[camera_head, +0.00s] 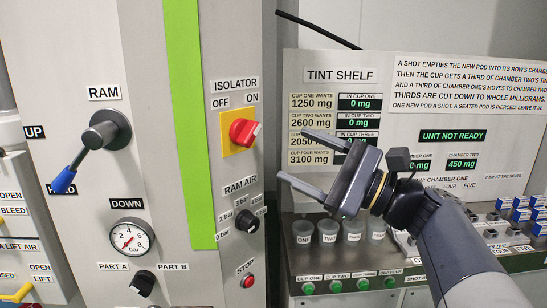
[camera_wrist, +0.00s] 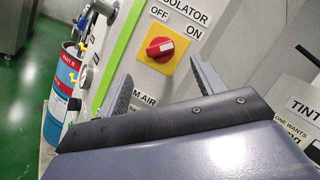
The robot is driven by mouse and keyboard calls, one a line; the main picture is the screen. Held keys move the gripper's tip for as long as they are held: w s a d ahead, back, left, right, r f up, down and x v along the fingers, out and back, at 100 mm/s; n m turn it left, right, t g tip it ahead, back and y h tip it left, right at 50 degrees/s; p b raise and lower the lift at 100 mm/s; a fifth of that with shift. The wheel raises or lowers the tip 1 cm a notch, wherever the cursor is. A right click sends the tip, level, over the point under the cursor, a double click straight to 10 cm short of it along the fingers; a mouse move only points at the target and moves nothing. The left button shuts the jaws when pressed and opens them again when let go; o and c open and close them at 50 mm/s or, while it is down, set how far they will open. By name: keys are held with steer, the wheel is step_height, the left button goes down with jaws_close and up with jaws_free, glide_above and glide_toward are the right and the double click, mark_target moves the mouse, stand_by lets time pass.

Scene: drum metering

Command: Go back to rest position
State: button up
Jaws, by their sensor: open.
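My gripper (camera_head: 291,153) is open and empty, in front of the tint shelf and to the right of the isolator. Its two fingers point left towards the ram panel. In the wrist view the gripper (camera_wrist: 160,67) has a finger on each side, with the red isolator knob (camera_wrist: 161,47) showing between and above them. The head view also shows the isolator knob (camera_head: 243,132) on its yellow plate, under OFF and ON labels. The fingers appear clear of it. Its exact setting is hard to read.
The ram lever (camera_head: 100,134) with a blue grip sticks out at left. A pressure gauge (camera_head: 129,238) and ram air knob (camera_head: 247,221) sit below. Several cups (camera_head: 302,232) stand on the shelf under my gripper. A blue and red drum (camera_wrist: 64,90) stands left in the wrist view.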

mark_target(254, 136)
steer(key=p+x, duration=0.2)
steer(key=x, duration=0.8)
steer(key=shift+a, duration=0.2)
steer(key=shift+d, duration=0.1)
